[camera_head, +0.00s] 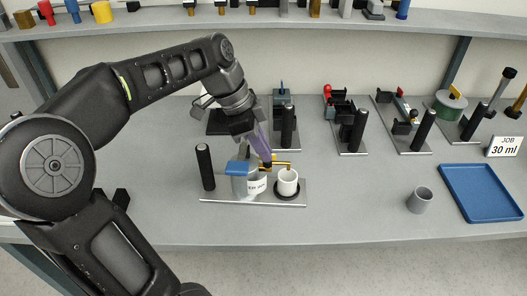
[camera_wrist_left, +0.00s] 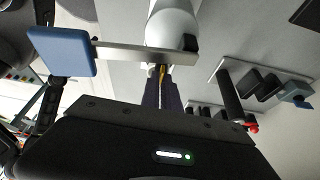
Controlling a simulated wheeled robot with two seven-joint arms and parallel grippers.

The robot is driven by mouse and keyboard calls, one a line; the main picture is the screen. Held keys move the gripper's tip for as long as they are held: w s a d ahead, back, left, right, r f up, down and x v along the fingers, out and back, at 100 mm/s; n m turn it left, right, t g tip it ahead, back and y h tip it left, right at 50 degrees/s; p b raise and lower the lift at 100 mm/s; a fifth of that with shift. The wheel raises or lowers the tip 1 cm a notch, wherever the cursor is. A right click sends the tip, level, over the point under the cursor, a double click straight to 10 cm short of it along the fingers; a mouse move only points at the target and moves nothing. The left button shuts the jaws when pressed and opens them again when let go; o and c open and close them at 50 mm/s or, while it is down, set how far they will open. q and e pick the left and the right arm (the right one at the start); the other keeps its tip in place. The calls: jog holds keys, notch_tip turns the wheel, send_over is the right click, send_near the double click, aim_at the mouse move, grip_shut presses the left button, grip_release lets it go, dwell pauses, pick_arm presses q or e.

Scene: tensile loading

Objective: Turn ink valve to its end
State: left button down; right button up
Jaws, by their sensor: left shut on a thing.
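The ink station stands on a grey plate (camera_head: 225,202) at the middle of the bench. It has a blue-topped part (camera_head: 237,169), a white labelled container (camera_head: 257,184) and a brass-coloured ink valve (camera_head: 282,164). A white cup (camera_head: 288,181) stands upright on a dark round base, below the brass piece. My left gripper (camera_head: 264,156) reaches down from above, its purple fingers shut on the valve's handle. In the left wrist view a thin brass piece (camera_wrist_left: 162,72) shows between the fingers (camera_wrist_left: 162,92). The fingers hide much of the handle. My right gripper is out of view.
Several black-post fixtures (camera_head: 352,135) stand behind and to the right. A grey cup (camera_head: 420,200), a blue tray (camera_head: 481,192) and a "JOB 30 ml" sign (camera_head: 504,146) are at the right. The front bench between station and grey cup is clear.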

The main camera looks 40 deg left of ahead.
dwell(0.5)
pick_arm(q)
jog(key=c, duration=1.6)
grip_release()
jog(key=v, duration=0.4)
jog(key=shift+a+r, duration=0.1)
jog(key=shift+r, duration=0.05)
jog(key=p+v, duration=0.2)
jog(key=v, duration=0.1)
jog(key=shift+r, duration=0.25)
